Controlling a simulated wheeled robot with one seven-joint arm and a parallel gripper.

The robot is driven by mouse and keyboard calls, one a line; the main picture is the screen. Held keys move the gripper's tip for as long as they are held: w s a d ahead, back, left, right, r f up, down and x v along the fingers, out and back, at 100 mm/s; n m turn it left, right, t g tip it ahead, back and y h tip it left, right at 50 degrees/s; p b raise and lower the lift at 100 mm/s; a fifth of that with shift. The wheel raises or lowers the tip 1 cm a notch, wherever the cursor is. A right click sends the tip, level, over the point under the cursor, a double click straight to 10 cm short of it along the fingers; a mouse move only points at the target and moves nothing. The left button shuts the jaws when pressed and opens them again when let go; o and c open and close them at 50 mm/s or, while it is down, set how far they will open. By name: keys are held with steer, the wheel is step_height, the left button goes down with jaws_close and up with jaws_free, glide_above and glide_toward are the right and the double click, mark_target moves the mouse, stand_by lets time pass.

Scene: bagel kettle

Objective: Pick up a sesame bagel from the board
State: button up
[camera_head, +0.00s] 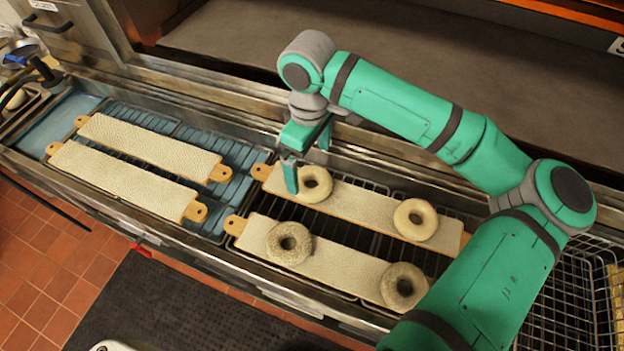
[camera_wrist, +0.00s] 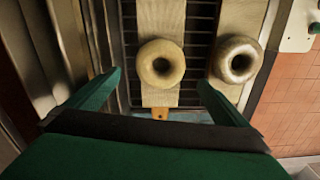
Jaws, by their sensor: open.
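Two long cloth-covered boards lie side by side over the rack on the right. The far board (camera_head: 362,206) holds two pale bagels, one at its left (camera_head: 324,193) and one at its right (camera_head: 428,228). The near board (camera_head: 342,268) holds two darker, speckled bagels, one left (camera_head: 301,255) and one right (camera_head: 414,297). I cannot tell for sure which topping is sesame. My gripper (camera_head: 308,160) is open and empty above the far board's left bagel. In the wrist view, that pale bagel (camera_wrist: 145,62) lies between the open fingers (camera_wrist: 159,80), a speckled one (camera_wrist: 222,62) to the right.
Two more boards, far (camera_head: 150,146) and near (camera_head: 120,179), without bagels, lie on the blue-floored left section. A metal ledge (camera_head: 230,110) runs behind the boards. A wire basket (camera_head: 575,290) is at the right. The tiled floor (camera_head: 45,270) and dark mat are in front.

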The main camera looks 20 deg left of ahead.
mark_target(312, 178)
steer(key=shift+s+d+f, duration=0.1)
steer(key=shift+d+f, duration=0.05)
steer(key=shift+f, duration=1.45)
steer(key=shift+d+f, duration=0.15)
steer(key=shift+f, duration=1.45)
steer(key=c, duration=1.1)
